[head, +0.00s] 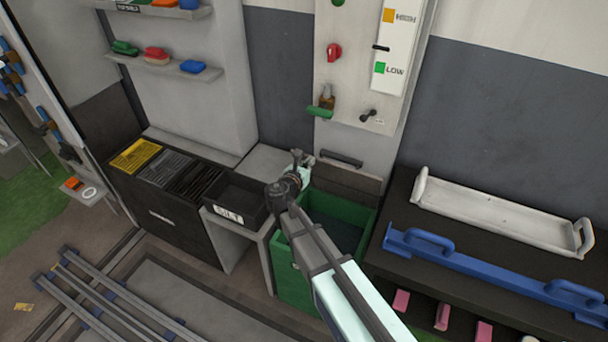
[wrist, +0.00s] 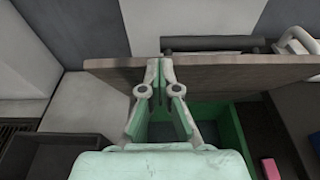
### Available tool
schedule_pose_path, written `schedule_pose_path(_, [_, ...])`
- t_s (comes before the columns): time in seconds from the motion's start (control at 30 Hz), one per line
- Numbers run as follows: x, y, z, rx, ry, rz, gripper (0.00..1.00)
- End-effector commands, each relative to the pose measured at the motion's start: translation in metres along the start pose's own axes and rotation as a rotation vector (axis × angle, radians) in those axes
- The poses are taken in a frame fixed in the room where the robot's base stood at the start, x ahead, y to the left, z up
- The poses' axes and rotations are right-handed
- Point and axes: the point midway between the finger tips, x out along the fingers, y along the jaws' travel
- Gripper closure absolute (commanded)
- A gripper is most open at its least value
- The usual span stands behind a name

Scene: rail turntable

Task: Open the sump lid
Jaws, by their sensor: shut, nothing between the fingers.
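The sump is a green box (head: 296,272) with its top open and a dark inside showing. Its brown lid (head: 346,183) stands raised at the back of the box, with a dark bar handle (head: 341,159) along its upper edge. My gripper (head: 302,158) is shut and empty at the left end of the lid. In the wrist view my gripper's fingertips (wrist: 167,64) overlap the left part of the lid (wrist: 240,73); whether they touch it I cannot tell. The handle (wrist: 215,44) lies beyond the lid there, and the green box (wrist: 220,122) shows below.
A black tray labelled SILT (head: 235,205) stands on a grey stand left of the sump. A dark bench (head: 400,262) on the right holds a white tray (head: 500,212) and a blue bar with handles (head: 480,262). A wall panel (head: 345,75) with knobs rises behind.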

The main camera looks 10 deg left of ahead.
Motion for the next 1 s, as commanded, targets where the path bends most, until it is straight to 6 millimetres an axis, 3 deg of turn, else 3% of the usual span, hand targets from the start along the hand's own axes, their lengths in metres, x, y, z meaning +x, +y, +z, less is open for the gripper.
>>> schedule_pose_path(0.1, [0.010, 0.000, 0.008, 0.001, -0.001, -0.001, 1.00])
schedule_pose_path(0.57, [0.004, -0.002, 0.003, 0.000, 0.000, -0.001, 1.00])
schedule_pose_path(0.8, [-0.023, -0.008, -0.018, 0.000, -0.001, -0.008, 1.00])
schedule_pose_path(1.0, [-0.066, -0.007, -0.007, 0.003, -0.002, -0.006, 1.00])
